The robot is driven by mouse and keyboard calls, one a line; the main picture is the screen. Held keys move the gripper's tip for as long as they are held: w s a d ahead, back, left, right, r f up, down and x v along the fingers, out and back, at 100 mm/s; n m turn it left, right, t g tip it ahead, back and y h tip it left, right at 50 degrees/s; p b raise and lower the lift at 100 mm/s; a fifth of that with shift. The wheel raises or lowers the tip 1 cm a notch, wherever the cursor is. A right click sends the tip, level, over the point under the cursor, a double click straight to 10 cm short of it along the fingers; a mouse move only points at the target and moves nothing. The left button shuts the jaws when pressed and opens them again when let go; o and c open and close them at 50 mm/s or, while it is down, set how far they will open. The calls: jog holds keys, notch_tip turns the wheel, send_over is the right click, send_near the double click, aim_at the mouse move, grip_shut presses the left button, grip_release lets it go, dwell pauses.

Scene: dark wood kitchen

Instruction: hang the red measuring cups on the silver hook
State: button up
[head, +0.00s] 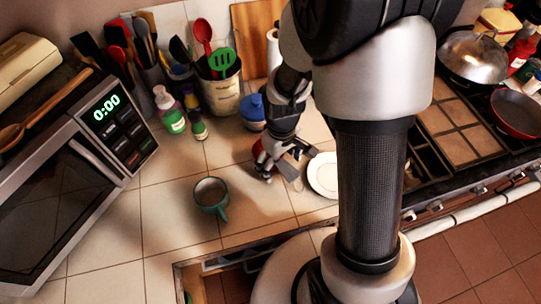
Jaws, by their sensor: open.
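My gripper (282,176) points down, open, just above the tiled counter between the teal mug and the white plate. A small patch of red (258,148) shows at its left side; it may be the red measuring cups, but the gripper hides most of it and I cannot tell its shape. I cannot tell whether the gripper touches it. I cannot make out the silver hook.
A teal mug (210,194) stands left of my gripper and a white plate (324,174) lies to its right. Behind are a blue-lidded jar (252,110), bottles (170,115) and a utensil crock (222,95). A microwave (60,190) stands left, a stove (460,130) right.

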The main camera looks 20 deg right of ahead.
jog(key=shift+s, duration=0.1)
grip_shut()
dwell(0.8)
